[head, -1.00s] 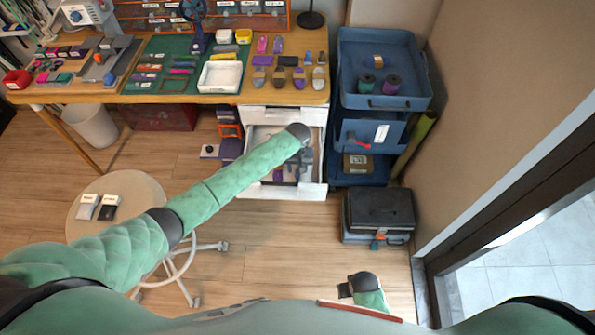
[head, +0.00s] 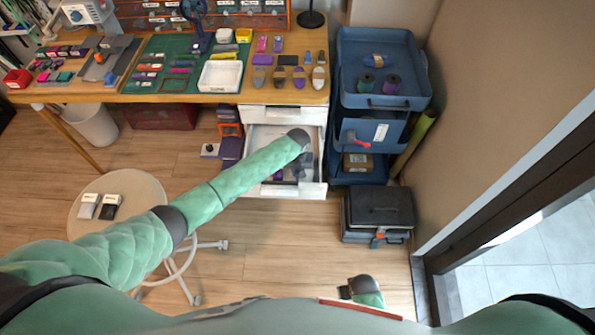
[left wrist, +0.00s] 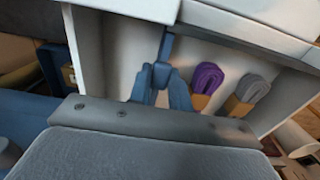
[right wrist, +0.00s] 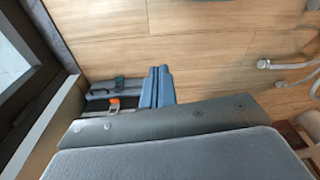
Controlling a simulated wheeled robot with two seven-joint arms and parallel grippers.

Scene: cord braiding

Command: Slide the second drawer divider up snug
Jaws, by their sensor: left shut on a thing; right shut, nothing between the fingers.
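The open white drawer (head: 313,189) sits under the workbench. My left gripper (head: 304,170) reaches down into it from the left. In the left wrist view my left gripper (left wrist: 156,82) is shut on a narrow blue divider (left wrist: 167,45) that runs toward one drawer wall. A purple cord bundle (left wrist: 207,80) and a grey cord bundle (left wrist: 250,92), each with a tan band, lie to the right of the divider. The divider's lower part is hidden by the fingers. My right gripper (right wrist: 157,88) is shut and empty, over the floor away from the drawer.
A blue trolley (head: 385,103) with spools stands right of the drawer, with a dark toolbox (head: 378,213) in front. A round stool (head: 145,192) stands at left under my left arm. The workbench (head: 232,98) edge lies above the drawer.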

